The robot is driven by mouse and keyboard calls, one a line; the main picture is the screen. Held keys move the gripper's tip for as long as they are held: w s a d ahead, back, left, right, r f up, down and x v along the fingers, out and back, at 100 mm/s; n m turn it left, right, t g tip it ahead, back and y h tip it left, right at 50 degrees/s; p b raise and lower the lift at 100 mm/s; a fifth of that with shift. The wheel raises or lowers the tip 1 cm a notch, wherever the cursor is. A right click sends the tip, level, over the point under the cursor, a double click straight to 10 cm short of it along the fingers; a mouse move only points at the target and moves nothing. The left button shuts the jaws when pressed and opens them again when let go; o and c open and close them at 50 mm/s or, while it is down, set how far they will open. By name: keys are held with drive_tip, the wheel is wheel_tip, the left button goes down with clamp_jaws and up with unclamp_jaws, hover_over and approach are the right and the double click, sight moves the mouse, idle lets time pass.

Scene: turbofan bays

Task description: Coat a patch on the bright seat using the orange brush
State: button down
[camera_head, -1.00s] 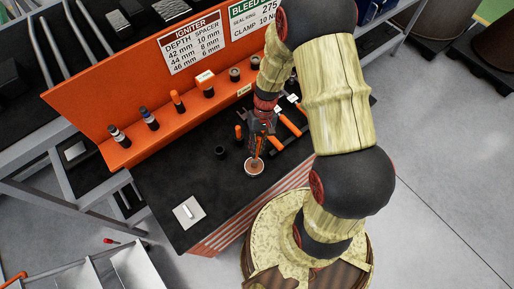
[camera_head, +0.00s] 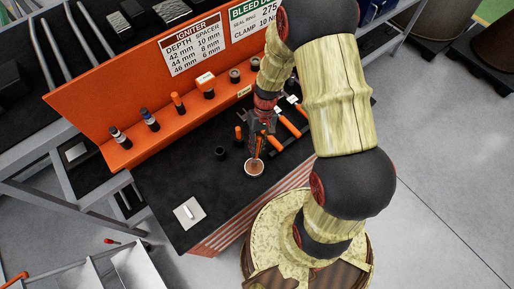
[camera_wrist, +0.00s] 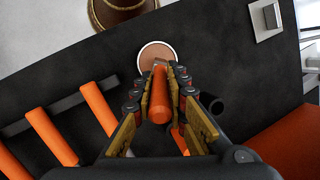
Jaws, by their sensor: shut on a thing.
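My gripper (camera_head: 261,131) is shut on the orange brush (camera_head: 259,146), which also shows between the fingers in the wrist view (camera_wrist: 160,98). The brush points down at a round pot (camera_head: 254,168) with a pale rim and copper-brown contents. The pot is also in the wrist view (camera_wrist: 149,62). The brush's far end overlaps the pot; whether it touches the contents I cannot tell.
Several orange-handled tools (camera_wrist: 50,136) lie on a dark rack beside the gripper. A small black cup (camera_head: 220,152) stands left of the pot. An orange shelf (camera_head: 180,122) with several small parts runs behind. Bench (camera_head: 180,178) between pot and plate is clear.

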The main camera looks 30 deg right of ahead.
drive_tip(key=shift+r+p, duration=1.7)
drive_tip(key=shift+r, duration=1.15)
drive_tip(key=shift+s+f, duration=0.1)
